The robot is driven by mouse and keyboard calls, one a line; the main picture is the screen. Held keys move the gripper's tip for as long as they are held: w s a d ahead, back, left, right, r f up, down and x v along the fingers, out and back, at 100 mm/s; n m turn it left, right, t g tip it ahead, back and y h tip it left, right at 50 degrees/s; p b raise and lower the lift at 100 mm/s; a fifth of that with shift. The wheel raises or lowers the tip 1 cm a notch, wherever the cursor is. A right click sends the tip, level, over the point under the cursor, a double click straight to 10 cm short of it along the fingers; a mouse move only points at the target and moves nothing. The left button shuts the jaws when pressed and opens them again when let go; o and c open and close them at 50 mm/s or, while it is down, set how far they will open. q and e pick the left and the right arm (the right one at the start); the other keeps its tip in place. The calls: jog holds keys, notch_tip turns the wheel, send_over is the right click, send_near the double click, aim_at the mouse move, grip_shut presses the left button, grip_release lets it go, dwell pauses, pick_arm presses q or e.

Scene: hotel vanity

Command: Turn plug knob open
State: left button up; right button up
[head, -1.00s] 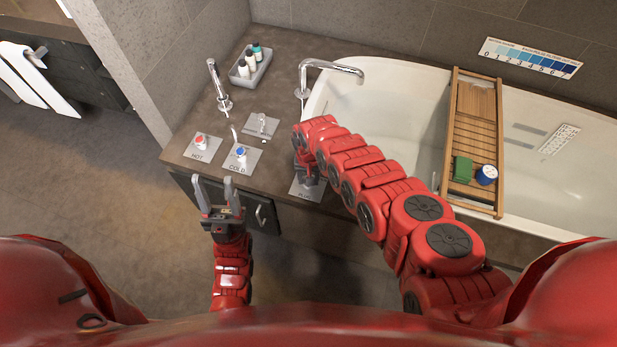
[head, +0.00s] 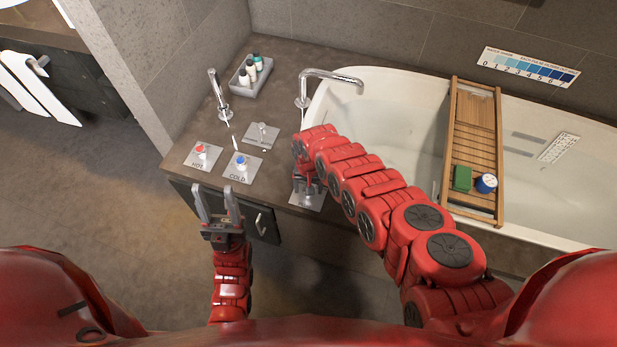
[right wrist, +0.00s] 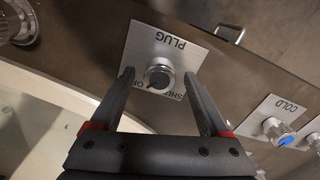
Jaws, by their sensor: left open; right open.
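The plug knob (right wrist: 159,74) is a round chrome knob on a light plate marked PLUG (right wrist: 143,40) in the right wrist view. Partly hidden OPEN and SHUT lettering sits by its lower side, and I cannot tell the setting for sure. My right gripper (right wrist: 157,80) is open, with one finger on each side of the knob; contact cannot be told. My left gripper (head: 215,192) is open and empty, in front of the counter edge.
The hot knob (head: 200,151) and cold knob (head: 240,162) stand left of the plug plate. A tall tap (head: 303,90) stands by the tub (head: 398,95). A wooden bath tray (head: 473,125) spans the tub. A bottle tray (head: 243,82) is at the back.

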notch_tip(320, 180, up, 6)
jog(key=shift+d+f+p, duration=0.1)
jog(key=shift+f+p, duration=0.05)
jog(key=shift+p, duration=0.8)
notch_tip(320, 180, up, 12)
jog(key=shift+f, duration=0.25)
